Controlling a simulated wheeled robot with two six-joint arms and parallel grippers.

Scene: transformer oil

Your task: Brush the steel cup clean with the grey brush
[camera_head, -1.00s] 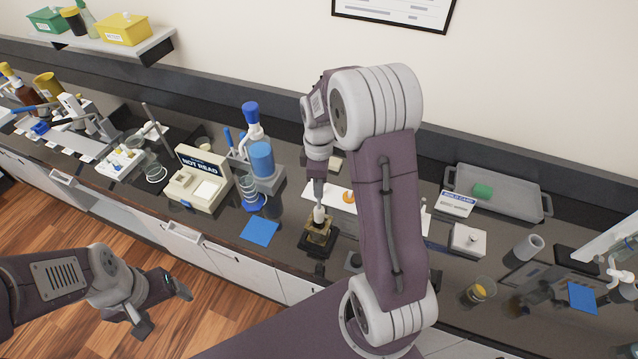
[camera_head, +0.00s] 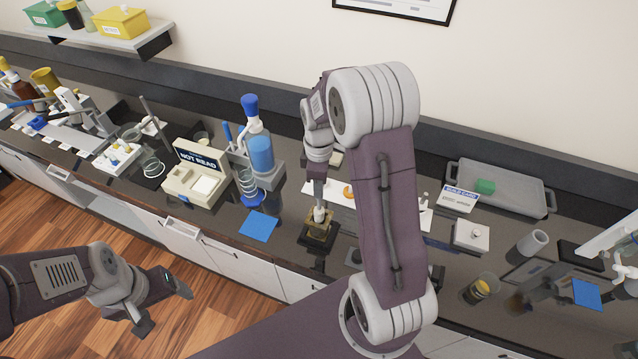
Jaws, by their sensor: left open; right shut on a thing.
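My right gripper (camera_head: 319,197) points straight down at the middle of the bench. It is shut on a small pale piece, apparently the grey brush (camera_head: 319,214). The brush's lower end is hidden in or behind a yellowish, brass-coloured holder (camera_head: 318,231) on a dark base. I cannot tell whether a steel cup sits in that holder. A plain grey cup-like cylinder (camera_head: 532,243) stands tilted-looking at the right of the bench. My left gripper (camera_head: 163,309) is open and empty, in front of the bench over the floor.
A blue pad (camera_head: 259,224) and a "NOT READ" device (camera_head: 198,182) lie left of the holder. A blue-capped bottle (camera_head: 252,113) stands behind. At right are a "BUILD CARD" sign (camera_head: 460,195), a grey tray (camera_head: 523,193), a white box (camera_head: 470,237) and a glass beaker (camera_head: 480,288).

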